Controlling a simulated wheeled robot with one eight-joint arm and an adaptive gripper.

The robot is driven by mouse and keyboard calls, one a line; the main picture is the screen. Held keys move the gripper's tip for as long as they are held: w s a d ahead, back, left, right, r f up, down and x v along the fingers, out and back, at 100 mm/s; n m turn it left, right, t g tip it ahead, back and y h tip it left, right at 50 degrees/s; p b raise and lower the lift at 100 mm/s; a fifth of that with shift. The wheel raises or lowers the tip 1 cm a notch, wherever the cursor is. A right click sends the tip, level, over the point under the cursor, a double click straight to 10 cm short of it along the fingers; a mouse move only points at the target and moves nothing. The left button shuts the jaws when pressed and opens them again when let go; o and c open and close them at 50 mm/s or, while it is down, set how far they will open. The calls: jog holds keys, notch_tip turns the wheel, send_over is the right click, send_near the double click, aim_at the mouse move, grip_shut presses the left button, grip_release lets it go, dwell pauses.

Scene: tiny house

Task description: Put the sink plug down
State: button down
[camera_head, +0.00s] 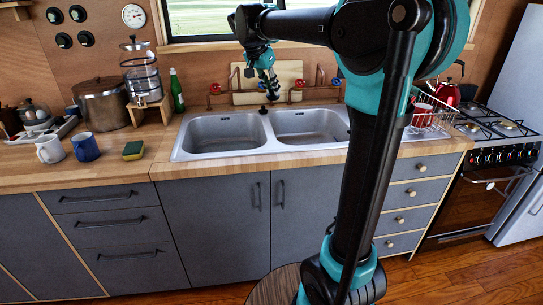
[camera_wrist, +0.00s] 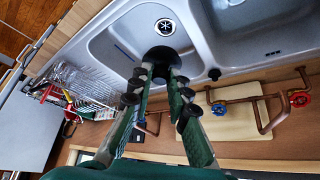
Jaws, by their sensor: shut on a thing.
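My gripper (camera_head: 269,86) is at the back of the double sink, between the window wall and the two basins. In the wrist view my gripper (camera_wrist: 162,70) has its fingertips closed around a round black sink plug (camera_wrist: 160,54). The plug (camera_head: 272,97) is small and dark under the fingertips in the head view. In the wrist view it appears over a steel basin with a drain (camera_wrist: 165,27); its exact height is hard to tell. A second small black piece (camera_wrist: 214,74) is on the sink's back rim; it also shows in the head view (camera_head: 263,110).
Copper pipes with red and blue taps (camera_wrist: 299,98) stand behind the sink (camera_head: 224,154), near my gripper. A cutting board (camera_head: 284,72) leans there. A green bottle (camera_head: 177,90) is left of the sink, a dish rack (camera_head: 430,112) right. A sponge (camera_head: 133,150) lies front left.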

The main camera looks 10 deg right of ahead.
jog(key=shift+s+d+r, duration=0.2)
jog(key=shift+s+d, duration=0.05)
jog(key=shift+s, duration=0.05)
jog(key=shift+s+f, duration=0.15)
jog(key=shift+f, duration=0.15)
notch_tip(320, 180, down, 19)
jog(key=shift+f, duration=0.1)
jog(key=shift+f, duration=0.1)
jog(key=c, duration=1.5)
grip_release()
jog(key=shift+o, duration=0.2)
